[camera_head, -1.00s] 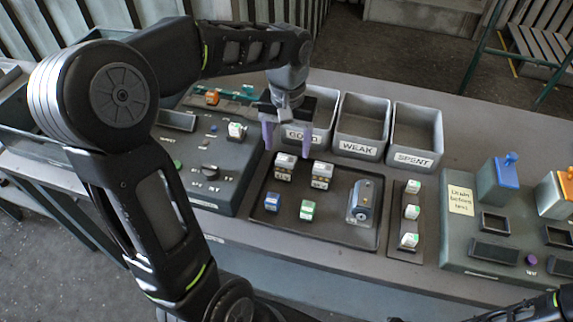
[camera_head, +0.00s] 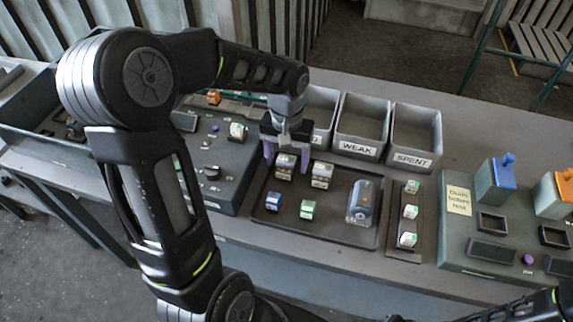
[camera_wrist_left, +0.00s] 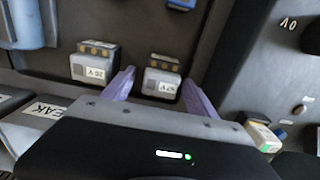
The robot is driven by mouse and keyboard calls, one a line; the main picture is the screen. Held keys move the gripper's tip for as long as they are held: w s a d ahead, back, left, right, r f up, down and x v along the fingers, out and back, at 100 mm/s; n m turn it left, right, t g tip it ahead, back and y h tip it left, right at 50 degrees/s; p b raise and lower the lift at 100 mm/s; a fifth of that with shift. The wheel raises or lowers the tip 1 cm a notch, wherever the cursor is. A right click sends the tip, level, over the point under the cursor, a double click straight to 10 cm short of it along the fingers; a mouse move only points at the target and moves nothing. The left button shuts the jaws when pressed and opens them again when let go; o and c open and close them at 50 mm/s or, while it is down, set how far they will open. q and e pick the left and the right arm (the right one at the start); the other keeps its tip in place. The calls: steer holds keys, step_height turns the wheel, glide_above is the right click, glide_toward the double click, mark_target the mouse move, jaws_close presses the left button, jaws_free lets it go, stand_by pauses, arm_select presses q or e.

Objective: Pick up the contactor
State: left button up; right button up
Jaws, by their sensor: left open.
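Two small grey-and-white contactor blocks with brown tops stand upright at the back left of the dark tray (camera_head: 340,234). The left contactor (camera_head: 285,172) also shows in the left wrist view (camera_wrist_left: 163,80), between the purple fingers. The right contactor (camera_head: 322,175) also shows in the left wrist view (camera_wrist_left: 94,64), outside the fingers. My left gripper (camera_head: 286,158) is open and empty, pointing down over the left contactor with a finger to either side. In the wrist view (camera_wrist_left: 160,92) its fingertips look close to the block; contact cannot be told. My right gripper is out of view.
The same tray holds a blue block (camera_head: 273,201), a green block (camera_head: 308,209) and a grey-blue cylinder unit (camera_head: 361,203). Bins labelled WEAK (camera_head: 357,147) and SPENT (camera_head: 412,158) stand behind. A grey panel (camera_head: 215,185) is left of the tray; a strip of white blocks (camera_head: 409,212) is right.

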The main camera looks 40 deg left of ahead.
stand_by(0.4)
arm_select(q)
steer(key=c, duration=1.3)
